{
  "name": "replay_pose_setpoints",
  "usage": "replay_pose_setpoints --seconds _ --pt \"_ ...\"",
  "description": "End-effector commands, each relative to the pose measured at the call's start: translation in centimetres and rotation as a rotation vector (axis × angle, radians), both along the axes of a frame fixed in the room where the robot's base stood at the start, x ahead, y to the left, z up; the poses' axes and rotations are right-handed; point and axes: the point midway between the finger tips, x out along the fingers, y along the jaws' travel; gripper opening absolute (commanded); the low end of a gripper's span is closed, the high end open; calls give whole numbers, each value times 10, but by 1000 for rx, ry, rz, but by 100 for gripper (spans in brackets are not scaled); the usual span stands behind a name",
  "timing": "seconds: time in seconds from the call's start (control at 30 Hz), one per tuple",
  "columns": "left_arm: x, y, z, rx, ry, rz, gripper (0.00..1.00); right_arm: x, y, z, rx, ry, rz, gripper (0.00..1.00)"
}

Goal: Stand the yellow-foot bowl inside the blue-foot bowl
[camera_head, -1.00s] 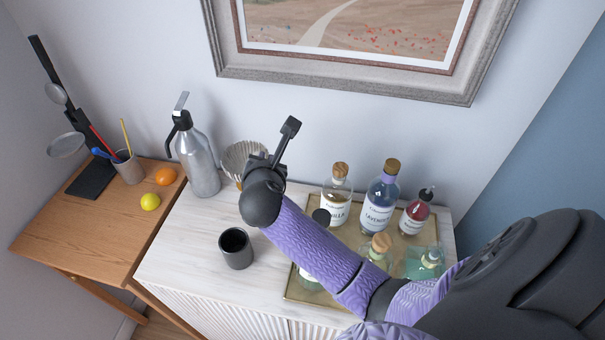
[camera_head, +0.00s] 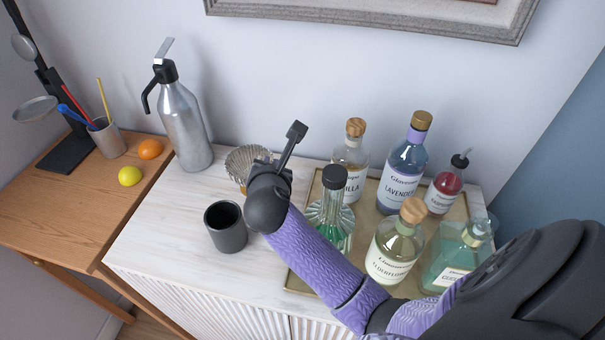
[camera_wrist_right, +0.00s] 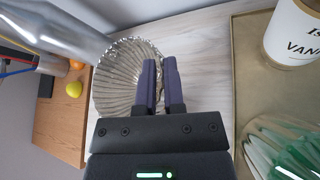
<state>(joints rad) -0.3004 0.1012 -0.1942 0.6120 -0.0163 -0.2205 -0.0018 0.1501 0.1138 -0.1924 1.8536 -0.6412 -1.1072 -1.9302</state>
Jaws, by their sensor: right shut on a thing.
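A clear ribbed glass bowl (camera_head: 245,158) stands on the pale cabinet top at the back, between the metal siphon and the tray. A yellowish tint shows low on it in the head view, so it looks like the yellow-foot bowl. My right gripper (camera_head: 264,168) is at its right side and hides part of it. In the right wrist view the bowl (camera_wrist_right: 122,80) is seen from above, with the right gripper's fingers (camera_wrist_right: 160,66) close together on its right wall, shut on it. I cannot make out a blue-foot bowl. My left gripper is not in view.
A dark cup (camera_head: 227,232) stands in front of the bowl. The siphon (camera_head: 184,125) is at the left. A gold tray (camera_head: 297,283) with several bottles lies under and right of my arm. A lower wooden table (camera_head: 60,205) holds a lemon and an orange. Pale cabinet top is bare at the left front.

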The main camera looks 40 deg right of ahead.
Motion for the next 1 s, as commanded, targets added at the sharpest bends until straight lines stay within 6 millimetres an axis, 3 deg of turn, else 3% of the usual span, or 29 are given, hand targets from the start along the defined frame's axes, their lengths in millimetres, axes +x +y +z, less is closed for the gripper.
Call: replay_pose_setpoints --seconds 0.03,0.1,0.4,0.6,0.63,0.77,0.8,1.0 --pt "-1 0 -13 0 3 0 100 -1 0 -21 1 6 0 0" --pt "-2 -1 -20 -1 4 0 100 -1 0 -38 1 5 1 0" --pt "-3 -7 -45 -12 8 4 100 -1 0 -87 1 5 0 0" --pt "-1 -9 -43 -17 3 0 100 -1 1 -88 0 2 2 0" --pt "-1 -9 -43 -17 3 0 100 -1 0 -88 0 4 1 15" --pt "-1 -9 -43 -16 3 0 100 -1 0 -88 0 4 1 43" --pt "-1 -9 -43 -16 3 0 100 -1 0 -88 0 4 1 46" --pt "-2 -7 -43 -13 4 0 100 -1 0 -88 0 2 2 46"
